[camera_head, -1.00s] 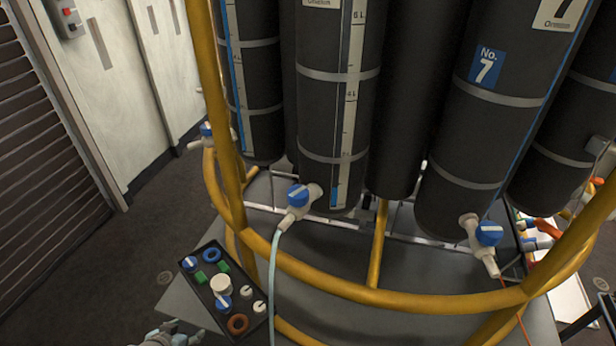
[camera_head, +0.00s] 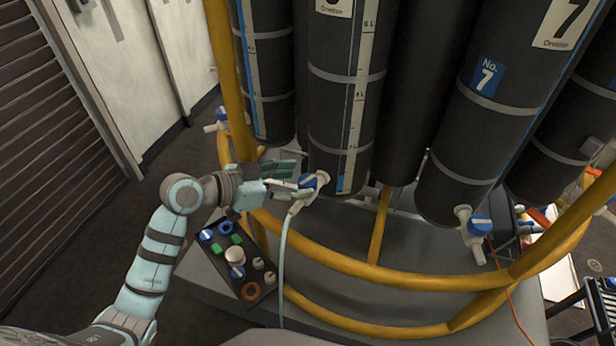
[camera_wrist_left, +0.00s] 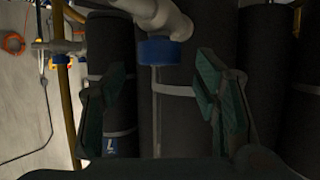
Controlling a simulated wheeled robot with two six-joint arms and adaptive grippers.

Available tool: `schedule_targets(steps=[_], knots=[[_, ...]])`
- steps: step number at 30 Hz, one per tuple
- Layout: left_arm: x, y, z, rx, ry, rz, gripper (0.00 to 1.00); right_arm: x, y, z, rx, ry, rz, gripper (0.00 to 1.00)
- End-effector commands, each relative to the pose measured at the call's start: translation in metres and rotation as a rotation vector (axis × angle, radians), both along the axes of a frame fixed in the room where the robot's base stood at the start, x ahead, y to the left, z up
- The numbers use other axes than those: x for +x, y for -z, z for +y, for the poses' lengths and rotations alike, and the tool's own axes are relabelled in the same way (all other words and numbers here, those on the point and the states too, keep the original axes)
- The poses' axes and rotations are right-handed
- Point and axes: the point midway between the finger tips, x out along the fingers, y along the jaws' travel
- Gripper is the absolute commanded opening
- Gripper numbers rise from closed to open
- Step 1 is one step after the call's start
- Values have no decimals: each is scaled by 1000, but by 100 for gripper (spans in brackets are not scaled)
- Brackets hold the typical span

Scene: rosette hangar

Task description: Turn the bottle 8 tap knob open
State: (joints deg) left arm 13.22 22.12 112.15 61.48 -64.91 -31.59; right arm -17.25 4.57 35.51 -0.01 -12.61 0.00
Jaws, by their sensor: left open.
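The middle dark bottle (camera_head: 335,110) has a white tap low on its front with a blue knob (camera_head: 309,181). Its number label is cut off at the top of the head view. A pale hose (camera_head: 283,255) hangs from this tap. My left gripper (camera_head: 298,178) comes in from the left and is open, with its fingers by the knob. In the left wrist view, the blue knob (camera_wrist_left: 160,50) is between the two green-padded fingers, toward the top, with a visible gap on each side. My right gripper is not in view.
A yellow rail (camera_head: 370,324) curves around the bottles in front of the taps. Bottle No. 7 (camera_head: 470,140) stands to the right with its own blue-knobbed tap (camera_head: 480,225). A dark tray (camera_head: 250,290) of small parts lies below my left arm.

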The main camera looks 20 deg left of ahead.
Motion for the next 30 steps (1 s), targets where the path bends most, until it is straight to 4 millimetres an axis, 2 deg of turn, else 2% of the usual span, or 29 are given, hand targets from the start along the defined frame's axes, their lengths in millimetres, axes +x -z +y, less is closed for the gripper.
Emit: schedule_targets(steps=[2,6,16,25,28,30], knots=[[10,5,-13,-6,2,2,56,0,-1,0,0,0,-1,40],[23,13,-23,-2,0,1,56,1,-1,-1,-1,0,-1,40],[27,16,-27,1,0,1,56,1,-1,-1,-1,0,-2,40],[27,16,-27,0,1,2,8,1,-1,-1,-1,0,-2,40],[27,15,-28,-2,-14,4,7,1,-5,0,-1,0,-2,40],[26,13,-29,-3,-61,6,7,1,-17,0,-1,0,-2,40]])
